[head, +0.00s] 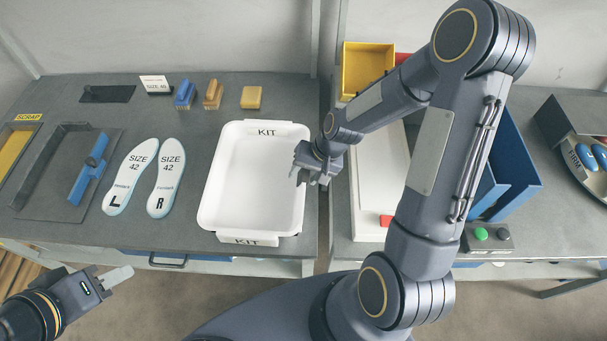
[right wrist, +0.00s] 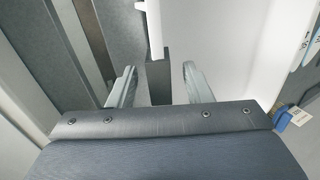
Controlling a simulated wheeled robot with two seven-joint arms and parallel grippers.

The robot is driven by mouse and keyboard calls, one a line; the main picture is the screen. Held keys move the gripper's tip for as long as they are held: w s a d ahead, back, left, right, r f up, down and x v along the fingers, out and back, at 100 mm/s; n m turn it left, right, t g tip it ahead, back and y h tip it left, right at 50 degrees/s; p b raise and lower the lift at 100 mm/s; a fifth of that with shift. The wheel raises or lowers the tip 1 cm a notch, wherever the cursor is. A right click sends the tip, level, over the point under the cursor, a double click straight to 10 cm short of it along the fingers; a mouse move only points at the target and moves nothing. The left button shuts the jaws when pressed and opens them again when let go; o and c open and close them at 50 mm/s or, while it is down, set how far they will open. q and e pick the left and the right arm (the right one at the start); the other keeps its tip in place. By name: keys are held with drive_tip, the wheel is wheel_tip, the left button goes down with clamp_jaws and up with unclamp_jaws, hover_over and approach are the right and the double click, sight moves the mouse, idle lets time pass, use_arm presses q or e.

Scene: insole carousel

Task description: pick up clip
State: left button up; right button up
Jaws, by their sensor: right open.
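I cannot pick out with certainty which thing is the clip. My right gripper (head: 308,178) is over the right rim of the white KIT tray (head: 213,205), and its fingers are apart. In the right wrist view, a dark grey block (right wrist: 158,80) shows between the open fingers of the right gripper (right wrist: 160,88), beside the white tray edge (right wrist: 154,28). I cannot tell whether the block touches either finger. My left gripper (head: 115,277) is low at the left, in front of the table, with pale fingers and nothing visible in it.
Two size 42 insoles (head: 165,178) lie left of the tray. A dark fixture with a blue bar (head: 86,178) is further left. Brushes (head: 213,95) stand at the back. A yellow bin (head: 365,68) and blue bin (head: 512,165) stand right, partly behind my arm.

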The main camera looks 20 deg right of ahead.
clamp_jaws()
